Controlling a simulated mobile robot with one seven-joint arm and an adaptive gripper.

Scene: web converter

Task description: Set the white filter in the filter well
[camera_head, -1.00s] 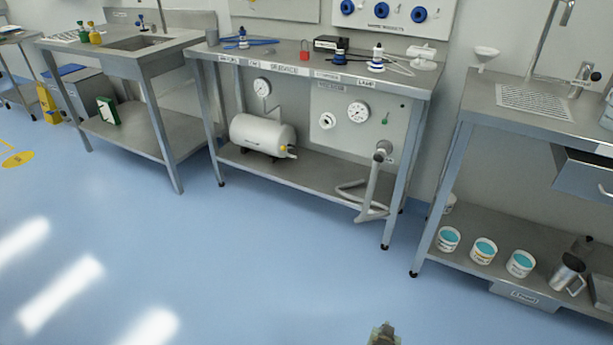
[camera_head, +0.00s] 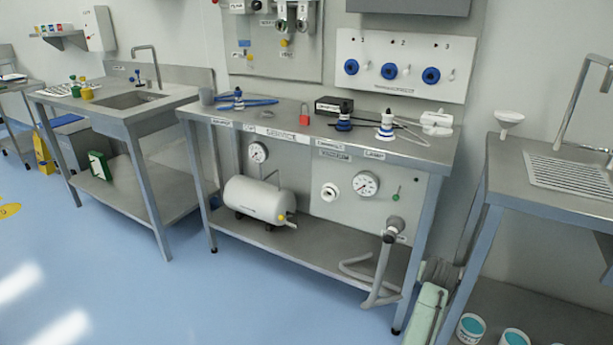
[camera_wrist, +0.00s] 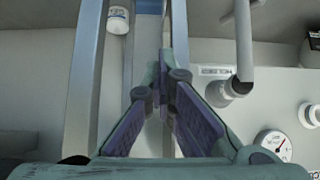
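No part in view is clearly marked as the filter or the filter well. A white piece (camera_head: 437,122) lies at the right end of the middle bench top. A white-and-blue fitting (camera_head: 386,126) and a dark-and-blue fitting (camera_head: 344,117) stand to its left. A white round port (camera_head: 330,192) is on the panel below the bench top. My gripper (camera_wrist: 162,68) shows in the wrist view with its fingertips close together and nothing visible between them. It is in front of the right legs of the middle bench, well below the bench top.
The middle bench (camera_head: 290,143) also carries a red padlock (camera_head: 304,115), a black box (camera_head: 333,105) and blue tools. A grey hose (camera_head: 380,270) hangs at its right side. A sink bench (camera_head: 570,180) with a white funnel (camera_head: 508,120) stands right.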

